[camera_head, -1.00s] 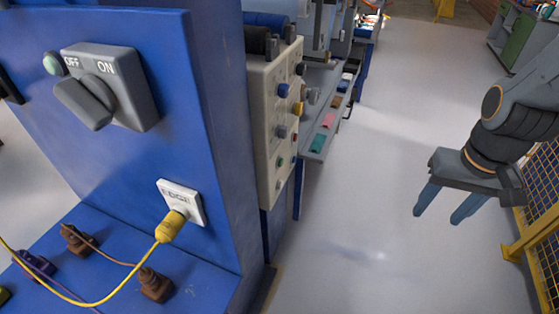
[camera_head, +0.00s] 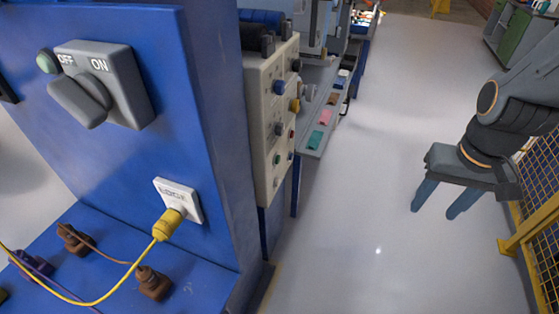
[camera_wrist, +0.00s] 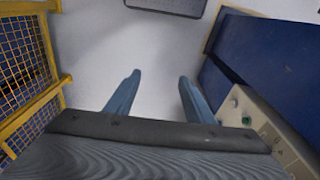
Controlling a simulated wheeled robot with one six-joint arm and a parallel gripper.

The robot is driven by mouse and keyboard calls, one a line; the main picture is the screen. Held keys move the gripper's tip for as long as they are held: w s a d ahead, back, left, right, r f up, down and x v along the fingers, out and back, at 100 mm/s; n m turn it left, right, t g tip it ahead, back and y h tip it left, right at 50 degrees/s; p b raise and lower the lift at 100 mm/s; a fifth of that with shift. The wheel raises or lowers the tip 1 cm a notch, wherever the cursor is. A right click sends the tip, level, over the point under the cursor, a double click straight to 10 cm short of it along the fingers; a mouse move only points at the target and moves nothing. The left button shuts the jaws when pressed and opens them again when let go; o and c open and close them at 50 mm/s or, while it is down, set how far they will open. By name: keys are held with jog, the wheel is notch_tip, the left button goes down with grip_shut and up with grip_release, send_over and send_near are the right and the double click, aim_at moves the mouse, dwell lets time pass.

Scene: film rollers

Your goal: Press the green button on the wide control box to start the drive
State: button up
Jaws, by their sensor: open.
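A cream control box (camera_head: 264,135) with several coloured buttons and knobs stands just past the blue cabinet in the head view. A small green button (camera_head: 276,159) sits on its lower face, seen at a steep angle. In the wrist view a cream box (camera_wrist: 262,118) lies at the right, with a green button (camera_wrist: 246,120) on it. My gripper (camera_head: 436,207) is open and empty, pointing down over the floor, well to the right of the box. Its two blue-grey fingers (camera_wrist: 160,78) are apart in the wrist view and touch nothing.
The blue cabinet (camera_head: 205,100) with an OFF/ON switch (camera_head: 105,85) and yellow plug (camera_head: 168,224) fills the left. A grey bench (camera_head: 322,115) extends behind the box. A yellow mesh fence (camera_head: 540,205) stands close at the right. Floor between is clear.

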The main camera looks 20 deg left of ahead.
grip_shut()
dwell(1.5)
